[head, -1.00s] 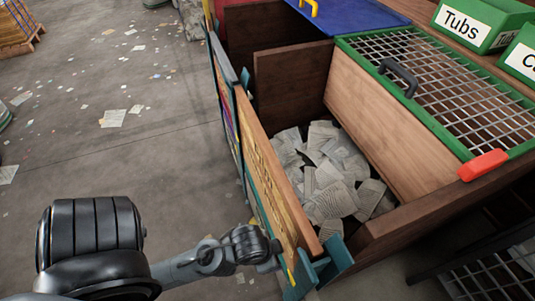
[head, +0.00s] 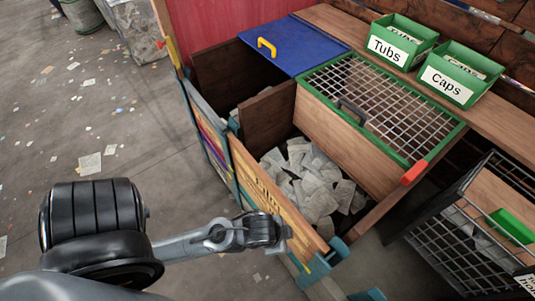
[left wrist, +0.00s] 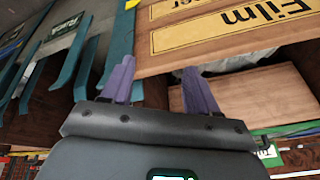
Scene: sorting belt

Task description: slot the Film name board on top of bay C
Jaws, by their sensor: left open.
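The Film name board (left wrist: 240,25) is a wooden board with a yellow label reading "Film". In the head view the wooden board with yellow lettering (head: 268,187) stands along the front of an open bay, between teal brackets (head: 335,250). My left gripper (left wrist: 158,75) is open, its two purple fingers spread near the board's edge in the left wrist view; nothing shows held between them. In the head view the left gripper (head: 285,234) is beside the board's outer face near its near end. A bay letter C is not readable. My right gripper is not in view.
Grey scraps (head: 310,180) lie in the open bay. A green-framed mesh lid (head: 385,95) and a blue lid (head: 293,45) cover neighbouring parts. Green Tubs (head: 400,45) and Caps (head: 460,75) bins stand on the ledge. The floor at left is mostly clear, with scattered paper.

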